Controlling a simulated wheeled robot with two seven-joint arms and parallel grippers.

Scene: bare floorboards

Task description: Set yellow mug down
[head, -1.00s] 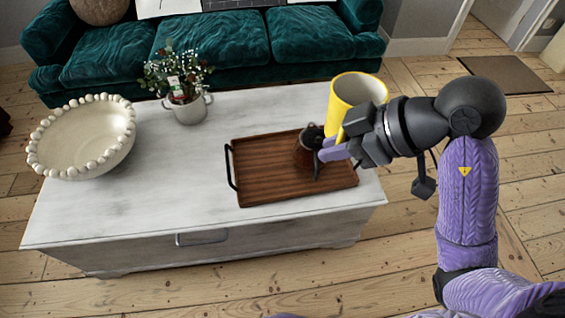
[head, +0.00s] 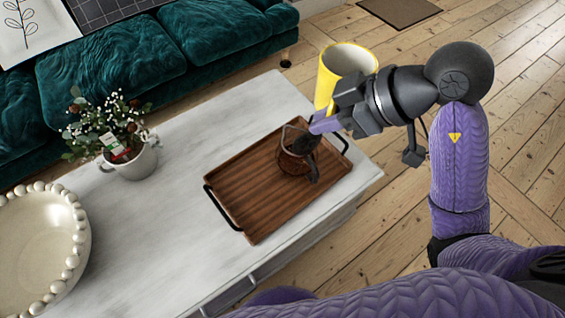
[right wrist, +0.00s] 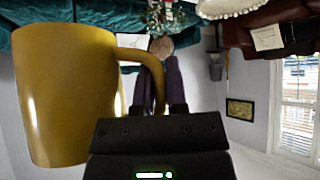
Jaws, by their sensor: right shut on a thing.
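The yellow mug (head: 329,84) is upright, with a white inside, at the far right end of the white table (head: 150,215) in the head view. My right gripper (head: 322,122) is shut on its handle. In the right wrist view the mug (right wrist: 65,95) fills the left side and its handle reaches the fingers (right wrist: 172,88). The mug appears held above the table's far right end; whether its base touches anything is hidden behind the gripper. My left gripper is not in view.
A wooden tray (head: 235,185) with black handles holds a dark brown pot (head: 293,163), close below my right gripper. A potted plant (head: 135,160) and a beaded cream bowl (head: 30,255) stand to the left. A green sofa (head: 130,65) lies behind. The table between plant and tray is bare.

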